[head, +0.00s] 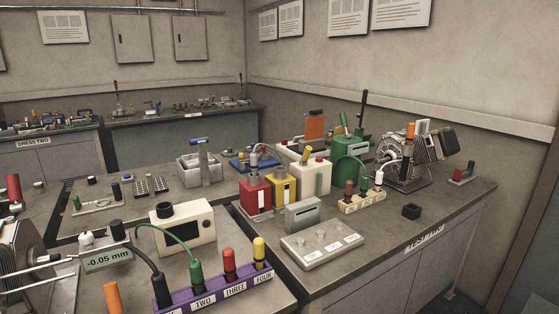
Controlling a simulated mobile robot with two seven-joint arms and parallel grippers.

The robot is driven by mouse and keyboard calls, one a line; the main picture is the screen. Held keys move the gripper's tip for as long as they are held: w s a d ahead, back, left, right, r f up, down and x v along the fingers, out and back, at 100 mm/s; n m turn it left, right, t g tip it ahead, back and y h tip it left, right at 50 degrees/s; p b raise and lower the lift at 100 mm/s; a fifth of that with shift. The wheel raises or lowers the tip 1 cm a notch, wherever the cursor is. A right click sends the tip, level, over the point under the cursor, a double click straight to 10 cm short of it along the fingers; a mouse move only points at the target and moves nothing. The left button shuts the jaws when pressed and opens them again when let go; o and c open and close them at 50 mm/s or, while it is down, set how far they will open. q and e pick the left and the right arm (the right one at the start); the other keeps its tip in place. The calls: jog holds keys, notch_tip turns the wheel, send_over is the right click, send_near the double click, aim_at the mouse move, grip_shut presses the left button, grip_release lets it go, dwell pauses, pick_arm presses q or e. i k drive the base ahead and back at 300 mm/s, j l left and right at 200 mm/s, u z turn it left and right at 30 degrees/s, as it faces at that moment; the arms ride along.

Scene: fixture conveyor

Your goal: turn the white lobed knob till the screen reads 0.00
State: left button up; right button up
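The small screen (107,260) is at the lower left in the head view and reads -0.05 mm. A small white knob (86,239) stands just above and left of the screen; its lobes are too small to make out clearly. A black cylindrical piece (118,230) is to the right of the white knob, above the screen. Neither of my grippers shows in the head view, and nothing is seen touching the knob.
A finned machine with a metal shaft (50,258) is left of the screen. A cream box (183,229) stands behind, right of it. A purple rack (213,291) with coloured plugs and cables is in front, right. An orange handle (112,297) rises at the bottom edge.

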aim_at(86, 239)
jog(key=k+j+u, duration=0.15)
jog(key=u, duration=0.95)
